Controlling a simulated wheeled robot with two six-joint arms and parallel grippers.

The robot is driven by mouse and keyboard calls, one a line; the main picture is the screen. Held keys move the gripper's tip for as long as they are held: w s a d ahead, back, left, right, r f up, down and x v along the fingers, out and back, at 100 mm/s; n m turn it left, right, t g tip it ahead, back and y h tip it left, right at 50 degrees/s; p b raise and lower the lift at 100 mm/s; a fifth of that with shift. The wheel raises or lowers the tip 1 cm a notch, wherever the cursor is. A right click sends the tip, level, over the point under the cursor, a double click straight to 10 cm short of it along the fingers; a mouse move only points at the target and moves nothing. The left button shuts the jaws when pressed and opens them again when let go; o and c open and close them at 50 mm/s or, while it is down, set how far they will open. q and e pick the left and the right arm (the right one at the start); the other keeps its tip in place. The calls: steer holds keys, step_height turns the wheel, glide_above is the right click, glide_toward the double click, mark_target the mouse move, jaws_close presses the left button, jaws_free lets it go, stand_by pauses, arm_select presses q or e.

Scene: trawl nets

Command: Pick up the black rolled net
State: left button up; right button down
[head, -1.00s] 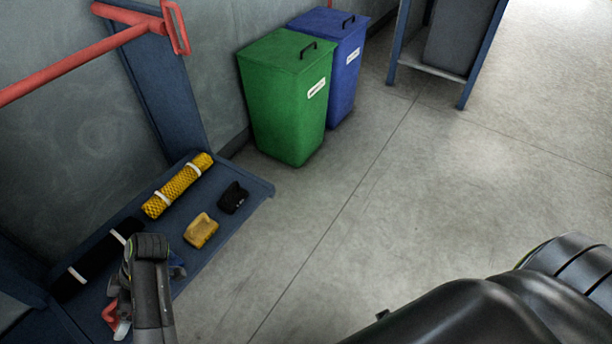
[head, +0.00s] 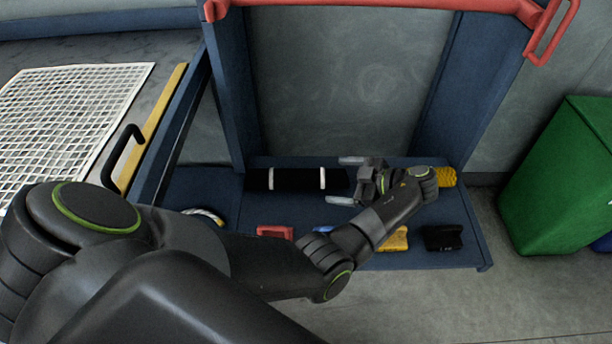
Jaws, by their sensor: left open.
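The black rolled net (head: 296,179) lies lengthwise on the blue shelf (head: 290,212), with two white bands around it. My left gripper (head: 346,180) is open, its fingers pointing left. In the head view one finger shows above and one below the roll's right end, so the jaws overlap that end. I cannot tell whether they touch it or how high they are above the shelf. My right gripper is not in view.
The yellow roll (head: 446,177) is mostly hidden behind my left wrist. A red item (head: 274,232), a yellow item (head: 396,240) and a black item (head: 443,238) lie along the shelf's front. A red bar (head: 380,4) crosses above. A green bin (head: 562,180) stands right.

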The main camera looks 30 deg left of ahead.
mark_target(304, 176)
arm_select(q)
steer(key=x, duration=0.7)
steer(key=shift+d, duration=0.1)
steer(key=p+x, duration=0.1)
steer(key=x, duration=0.3)
steer(key=shift+a, duration=0.3)
steer(key=shift+a+f, duration=0.2)
steer(key=shift+a, duration=0.25)
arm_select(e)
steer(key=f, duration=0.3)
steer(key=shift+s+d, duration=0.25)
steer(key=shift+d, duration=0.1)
arm_select(q)
steer(key=shift+c, duration=0.2)
steer(key=c, duration=1.4)
steer(key=shift+o, duration=0.2)
steer(key=shift+r, duration=0.1)
